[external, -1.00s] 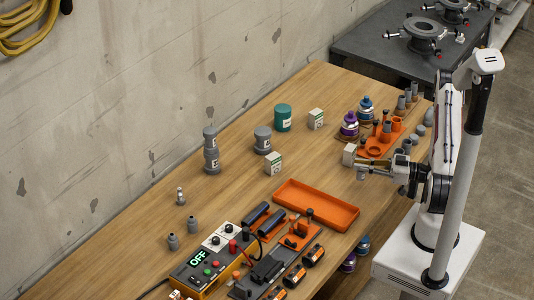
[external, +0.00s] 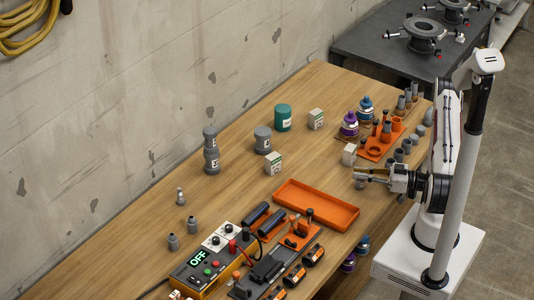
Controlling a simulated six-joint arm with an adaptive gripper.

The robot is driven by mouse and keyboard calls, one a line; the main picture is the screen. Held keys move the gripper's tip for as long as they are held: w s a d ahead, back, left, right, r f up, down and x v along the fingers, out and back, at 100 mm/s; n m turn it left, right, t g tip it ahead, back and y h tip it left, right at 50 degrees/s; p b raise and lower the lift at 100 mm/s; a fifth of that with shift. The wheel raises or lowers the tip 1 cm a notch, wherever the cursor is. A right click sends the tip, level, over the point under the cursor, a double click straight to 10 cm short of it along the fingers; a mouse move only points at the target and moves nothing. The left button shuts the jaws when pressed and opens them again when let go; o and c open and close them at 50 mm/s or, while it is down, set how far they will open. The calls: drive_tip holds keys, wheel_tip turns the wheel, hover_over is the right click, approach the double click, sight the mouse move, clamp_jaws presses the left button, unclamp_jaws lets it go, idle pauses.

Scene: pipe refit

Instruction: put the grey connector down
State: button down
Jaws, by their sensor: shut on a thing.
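My gripper (external: 367,174) is low over the right part of the wooden table, pointing left. It is shut on a small grey connector (external: 360,183), which shows just below the fingertips. The connector is at or very near the table top; I cannot tell whether it touches. The fingers hide part of it.
A white box (external: 349,154) stands just behind my gripper. Beyond it is an orange holder (external: 374,150) with several grey fittings near. An orange tray (external: 316,205) lies to the lower left. Bare table lies left of the gripper.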

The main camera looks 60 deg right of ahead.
drive_tip(key=shift+f, duration=0.2)
idle(0.3)
drive_tip(key=c, duration=2.1)
unclamp_jaws()
drive_tip(key=shift+s, duration=0.1)
drive_tip(key=shift+v, duration=0.95)
drive_tip(key=shift+a+v, duration=0.15)
drive_tip(key=shift+v, duration=0.75)
drive_tip(key=shift+a+v, duration=0.1)
drive_tip(key=shift+v, duration=1.95)
drive_tip(key=shift+a, duration=0.1)
